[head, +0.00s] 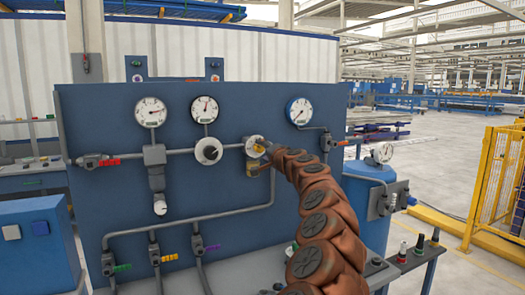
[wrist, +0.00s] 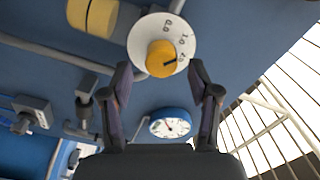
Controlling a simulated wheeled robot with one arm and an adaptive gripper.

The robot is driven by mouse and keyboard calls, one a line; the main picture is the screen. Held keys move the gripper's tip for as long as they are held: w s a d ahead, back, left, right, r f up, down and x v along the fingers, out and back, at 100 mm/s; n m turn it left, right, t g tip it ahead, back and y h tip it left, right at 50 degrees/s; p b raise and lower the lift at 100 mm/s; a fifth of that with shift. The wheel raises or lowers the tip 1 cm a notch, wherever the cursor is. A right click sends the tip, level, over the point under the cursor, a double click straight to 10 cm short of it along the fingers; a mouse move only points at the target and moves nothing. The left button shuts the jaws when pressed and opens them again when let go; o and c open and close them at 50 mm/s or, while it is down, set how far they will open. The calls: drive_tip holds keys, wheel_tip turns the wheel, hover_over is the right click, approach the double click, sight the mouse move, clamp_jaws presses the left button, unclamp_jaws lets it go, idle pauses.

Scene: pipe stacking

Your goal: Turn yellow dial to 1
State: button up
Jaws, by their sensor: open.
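The yellow dial (wrist: 158,60) sits on a round white plate (wrist: 142,38) with dark marks in the wrist view. A short black line on the dial points right and slightly up, toward the marks, which are too blurred to read for sure. In the head view the yellow dial (head: 259,148) is partly covered by my arm at the middle of the blue panel. My gripper (wrist: 161,72) is open, with one finger on each side of the dial in the picture and the dial between the tips. Contact cannot be told.
The blue panel (head: 95,205) carries gauges (head: 151,112), a black-knobbed dial (head: 207,151) left of the yellow one, grey pipes (head: 125,232) and coloured valve handles. In the wrist view, a yellow cylinder (wrist: 92,16) is upper left and a gauge (wrist: 170,124) shows between the fingers.

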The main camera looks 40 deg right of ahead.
drive_tip(key=shift+s+a+r, duration=0.1)
drive_tip(key=shift+s+a, duration=0.1)
drive_tip(key=shift+s, duration=0.5)
drive_tip(key=shift+s+a, duration=0.35)
drive_tip(key=shift+s, duration=0.15)
drive_tip(key=shift+v, duration=2.9)
